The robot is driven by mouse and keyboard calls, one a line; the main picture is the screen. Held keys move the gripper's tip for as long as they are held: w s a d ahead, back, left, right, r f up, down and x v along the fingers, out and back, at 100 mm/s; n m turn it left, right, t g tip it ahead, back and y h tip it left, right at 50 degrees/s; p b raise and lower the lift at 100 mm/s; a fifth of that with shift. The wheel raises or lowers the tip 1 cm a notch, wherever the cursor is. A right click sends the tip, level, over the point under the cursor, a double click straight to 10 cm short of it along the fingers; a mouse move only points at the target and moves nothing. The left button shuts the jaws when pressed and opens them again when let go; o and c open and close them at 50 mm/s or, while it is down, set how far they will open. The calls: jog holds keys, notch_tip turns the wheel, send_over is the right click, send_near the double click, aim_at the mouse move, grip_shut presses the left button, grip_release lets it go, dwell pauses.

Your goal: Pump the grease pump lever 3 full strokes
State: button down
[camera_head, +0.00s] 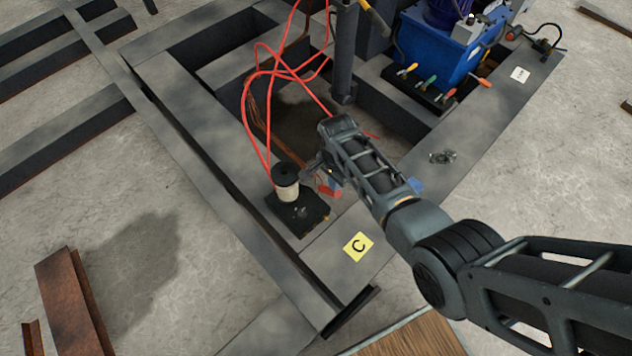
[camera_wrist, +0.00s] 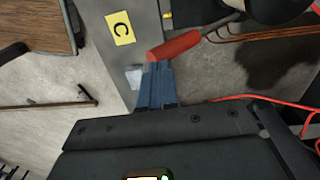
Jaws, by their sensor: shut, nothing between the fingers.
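The grease pump (camera_head: 288,190) has a pale cylinder with a black cap on a dark base plate, on the frame near the yellow "C" label. Its lever ends in a red handle (camera_head: 329,191), close to the frame. In the wrist view the red handle (camera_wrist: 176,46) lies slantwise, with its grey rod running up right toward a dark part of the pump. My gripper (camera_head: 334,182) has its blue fingers beside the red handle; the gripper also shows in the wrist view (camera_wrist: 157,68). The fingers are shut and empty, their tips at the handle's near end. I cannot tell whether they touch it.
The yellow "C" label (camera_head: 358,246) lies on the dark steel frame. Red hoses (camera_head: 262,110) loop above the pump. A dark upright post (camera_head: 344,60) and a blue power unit (camera_head: 440,55) stand behind. Small metal parts (camera_head: 442,157) lie on the right beam.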

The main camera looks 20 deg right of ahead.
aim_at(339, 196)
dwell(0.6)
jog(key=shift+s+d+f, duration=0.1)
jog(key=shift+s+f, duration=0.35)
jog(key=shift+f, duration=0.05)
jog(key=shift+f, duration=0.1)
jog(key=shift+s+d+f, duration=0.15)
jog(key=shift+s+f, duration=0.25)
jog(key=shift+f, duration=0.05)
jog(key=shift+s+f, duration=0.1)
jog(key=shift+s+d+f+b, duration=0.15)
jog(key=shift+s+f+b, duration=0.15)
jog(key=shift+s+f, duration=0.1)
dwell(0.4)
jog(key=shift+s+d+f, duration=0.15)
jog(key=shift+s+f, duration=0.2)
jog(key=shift+f, duration=0.2)
